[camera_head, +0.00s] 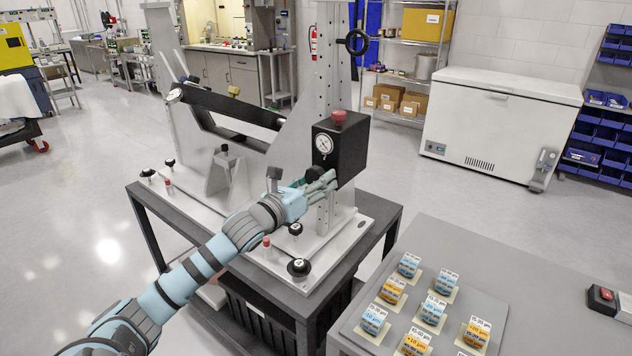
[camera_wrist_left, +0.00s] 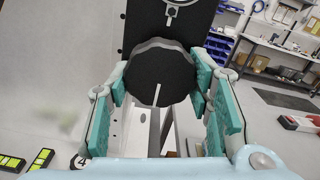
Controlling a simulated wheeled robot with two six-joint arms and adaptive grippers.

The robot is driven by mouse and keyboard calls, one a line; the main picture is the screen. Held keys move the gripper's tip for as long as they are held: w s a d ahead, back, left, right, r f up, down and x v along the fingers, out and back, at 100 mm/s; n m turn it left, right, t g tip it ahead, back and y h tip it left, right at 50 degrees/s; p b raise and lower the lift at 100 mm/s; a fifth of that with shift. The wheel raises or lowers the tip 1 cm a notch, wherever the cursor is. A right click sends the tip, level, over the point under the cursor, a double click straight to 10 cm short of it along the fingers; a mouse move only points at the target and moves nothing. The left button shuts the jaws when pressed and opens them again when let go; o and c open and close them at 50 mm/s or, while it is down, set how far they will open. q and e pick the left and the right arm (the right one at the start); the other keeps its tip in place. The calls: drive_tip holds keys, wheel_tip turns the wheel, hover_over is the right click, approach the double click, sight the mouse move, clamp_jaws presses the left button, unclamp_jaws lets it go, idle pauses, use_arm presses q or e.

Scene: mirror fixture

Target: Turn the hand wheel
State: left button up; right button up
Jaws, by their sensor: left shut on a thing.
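The hand wheel (camera_wrist_left: 160,72) is a black, scalloped knob with a white line on its face. It sits on the front of a black box (camera_head: 351,143) that carries a round white dial gauge (camera_head: 324,144) and a red knob on top. My left gripper (camera_head: 322,180) reaches up to the lower part of this box. In the left wrist view, its teal fingers (camera_wrist_left: 159,84) lie on both sides of the wheel and are shut on it. My right gripper is not in view.
The box is fixed to a tall grey bracket on a pale base plate (camera_head: 340,238) on a dark cart. Small black knobs (camera_head: 299,267) and red pins stand on the plate. A grey table (camera_head: 460,245) with several labelled blocks stands at lower right. Open floor lies left.

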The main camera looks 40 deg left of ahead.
sight(324, 136)
use_arm(q)
drive_tip(key=shift+r, duration=0.2)
drive_tip(key=o, duration=0.9)
drive_tip(key=shift+o, duration=1.3)
drive_tip(key=shift+f, duration=0.15)
wheel_tip(324, 136, up, 10)
drive_tip(key=shift+r, duration=0.1)
drive_tip(key=shift+w, duration=0.1)
